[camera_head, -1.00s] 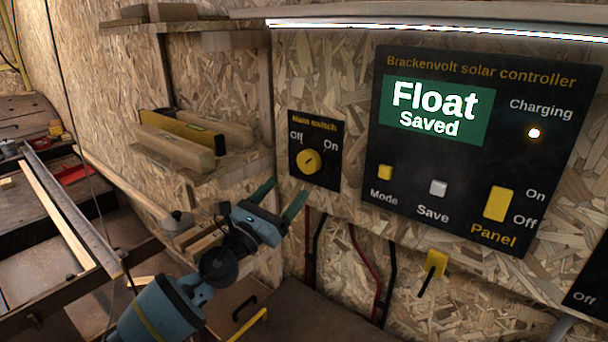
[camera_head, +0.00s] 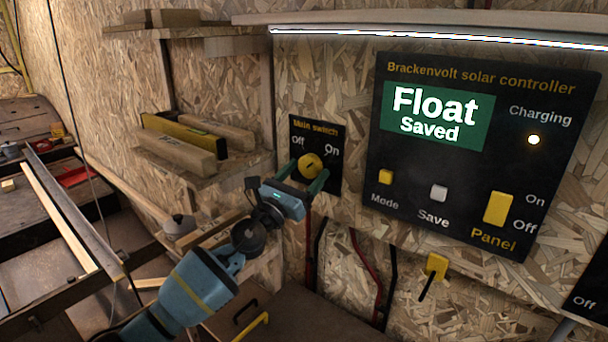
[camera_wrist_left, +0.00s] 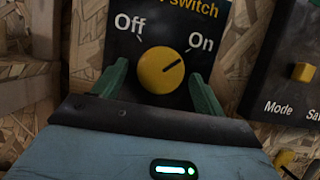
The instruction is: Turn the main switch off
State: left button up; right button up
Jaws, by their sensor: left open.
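The main switch is a round yellow knob (camera_head: 310,167) on a black plate (camera_head: 328,133) marked Off at left and On at right. In the left wrist view the knob (camera_wrist_left: 160,70) has a dark pointer line aimed up and right, toward On. My left gripper (camera_head: 302,178) is open in front of the plate. In the left wrist view its green fingers (camera_wrist_left: 158,85) stand at the left and right of the knob's lower part, apart from it as far as I can see. My right gripper is not in view.
The solar controller panel (camera_head: 400,230) is to the right, its screen reading Float, Saved. Left of the switch, a wooden shelf (camera_head: 225,170) holds spirit levels or bars (camera_head: 183,133). Cables hang below the plate, and a yellow plug (camera_head: 436,265) sits under the panel.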

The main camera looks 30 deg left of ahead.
pick_arm(q)
jog(key=shift+c, duration=0.9)
jog(key=c, duration=0.8)
